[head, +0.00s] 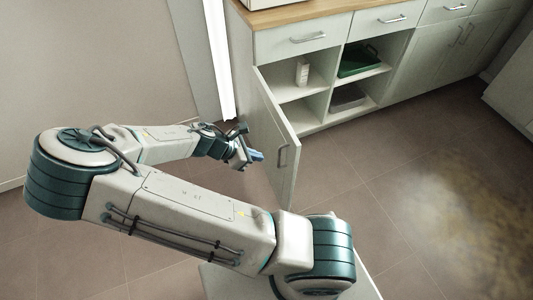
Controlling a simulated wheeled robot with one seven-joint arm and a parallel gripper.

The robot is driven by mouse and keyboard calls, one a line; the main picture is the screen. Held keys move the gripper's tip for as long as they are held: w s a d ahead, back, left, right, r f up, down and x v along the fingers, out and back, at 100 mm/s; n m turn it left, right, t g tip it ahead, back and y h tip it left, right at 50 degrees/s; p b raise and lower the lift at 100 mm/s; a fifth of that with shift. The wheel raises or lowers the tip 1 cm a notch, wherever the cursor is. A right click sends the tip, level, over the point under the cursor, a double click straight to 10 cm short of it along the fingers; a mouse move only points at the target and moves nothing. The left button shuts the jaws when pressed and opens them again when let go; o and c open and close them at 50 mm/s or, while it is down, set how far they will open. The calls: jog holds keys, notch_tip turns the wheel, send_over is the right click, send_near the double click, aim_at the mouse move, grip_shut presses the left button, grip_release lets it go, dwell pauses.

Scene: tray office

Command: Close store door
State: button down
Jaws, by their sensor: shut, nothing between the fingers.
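The store door (279,143) is a pale, hinged cabinet door that stands wide open, swung out from the cabinet's left side. My gripper (258,155) is shut and empty. It is at the left of the door, close to its outer face; I cannot tell whether it touches. The open cabinet (330,107) shows shelves, with a white carton (302,73) and a green tray (359,60) on the upper one.
A grey item (347,97) lies on the lower shelf. Drawers (305,39) run under the wooden worktop (290,14). A white post (219,60) and wall stand to the left. The tiled floor (350,190) right of the door is clear, with a stained patch (455,215).

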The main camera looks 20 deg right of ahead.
aim_at(292, 159)
jog(key=x, duration=0.3)
jog(key=d+r+b+x, duration=0.1)
jog(key=x, duration=0.3)
jog(key=b+x, duration=0.1)
jog(key=x, duration=0.2)
jog(key=shift+d, duration=1)
